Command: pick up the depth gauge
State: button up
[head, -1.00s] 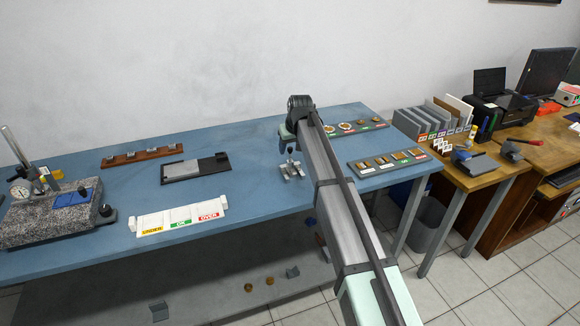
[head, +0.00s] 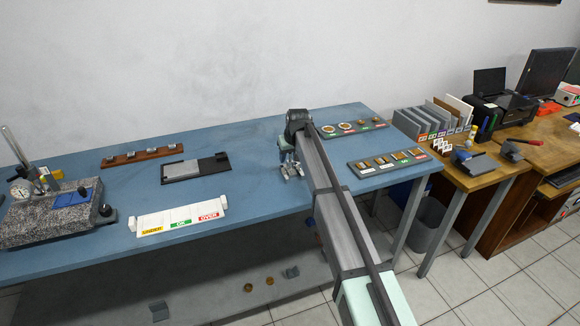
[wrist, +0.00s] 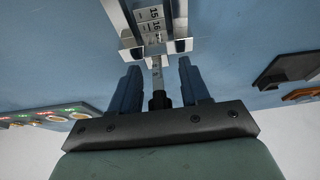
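The depth gauge (wrist: 152,22) is a silver tool with a numbered scale, a broad metal crosspiece and a thin stem ending in a dark knob. In the head view the depth gauge (head: 292,172) lies on the blue table below my gripper (head: 287,154), partly covered by it. In the wrist view my gripper (wrist: 158,72) is open, its two dark blue fingers standing on either side of the stem with a gap at each side. The fingertips are close to the crosspiece; I cannot tell whether they touch it.
On the blue table (head: 250,190), trays of small parts (head: 390,162) stand right of my arm. A grey block on a black plate (head: 190,168), a labelled white tray (head: 178,218) and a wooden rack (head: 142,155) lie to the left. Bare tabletop surrounds the gauge.

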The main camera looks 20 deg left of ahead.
grip_shut()
jog(key=shift+r, duration=0.1)
dwell(0.3)
notch_tip(320, 180, up, 9)
jog(key=shift+r, duration=0.2)
jog(key=shift+s+d+f, duration=0.15)
jog(key=shift+f, duration=1.35)
jog(key=shift+s+d+f, duration=0.15)
jog(key=shift+d+f, duration=0.05)
jog(key=shift+f, duration=1.35)
jog(key=shift+s+d+f, duration=0.15)
jog(key=shift+f, duration=1.35)
